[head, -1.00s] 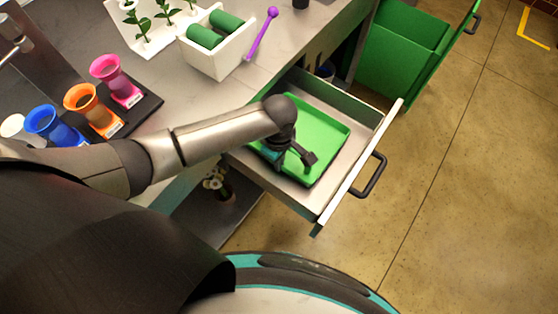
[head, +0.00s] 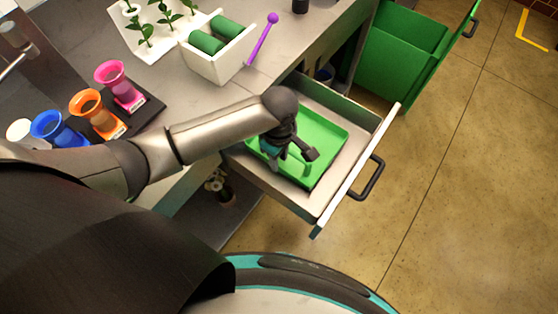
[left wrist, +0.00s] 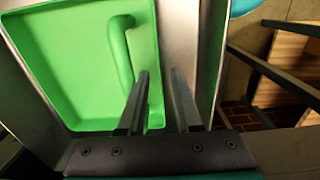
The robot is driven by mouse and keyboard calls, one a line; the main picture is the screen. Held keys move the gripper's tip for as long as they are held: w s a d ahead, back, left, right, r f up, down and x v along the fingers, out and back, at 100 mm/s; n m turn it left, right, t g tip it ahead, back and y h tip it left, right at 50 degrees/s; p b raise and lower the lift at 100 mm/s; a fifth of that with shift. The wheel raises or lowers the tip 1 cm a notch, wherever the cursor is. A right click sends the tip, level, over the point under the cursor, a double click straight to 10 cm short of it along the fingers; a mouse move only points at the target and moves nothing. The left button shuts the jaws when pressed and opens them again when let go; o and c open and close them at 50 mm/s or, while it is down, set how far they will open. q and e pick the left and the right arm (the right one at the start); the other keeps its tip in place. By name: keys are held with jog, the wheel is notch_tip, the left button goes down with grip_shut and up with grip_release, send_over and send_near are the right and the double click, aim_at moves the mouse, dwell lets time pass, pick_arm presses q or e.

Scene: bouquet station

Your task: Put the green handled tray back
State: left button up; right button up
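The green tray (head: 326,138) lies in the open drawer (head: 368,112). It looks flat on the drawer floor; the arm covers its left part. Its green handle (head: 307,166) stands up below my left gripper (head: 303,155). In the left wrist view the tray (left wrist: 65,60) fills the left side, and the handle (left wrist: 122,52) runs down behind the left finger. The fingers of my left gripper (left wrist: 160,95) are apart with nothing clear between them. I cannot tell whether a finger touches the handle. My right gripper is out of view.
The drawer's front panel and dark pull (head: 371,178) stick out over clear floor. A green open drawer (head: 400,50) is farther back. The counter holds a white box with green rolls (head: 218,50), a purple stick (head: 262,40) and coloured vases (head: 98,115).

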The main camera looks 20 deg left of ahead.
pick_arm(q)
notch_tip(320, 180, up, 8)
jog(key=p, duration=0.2)
dwell(0.5)
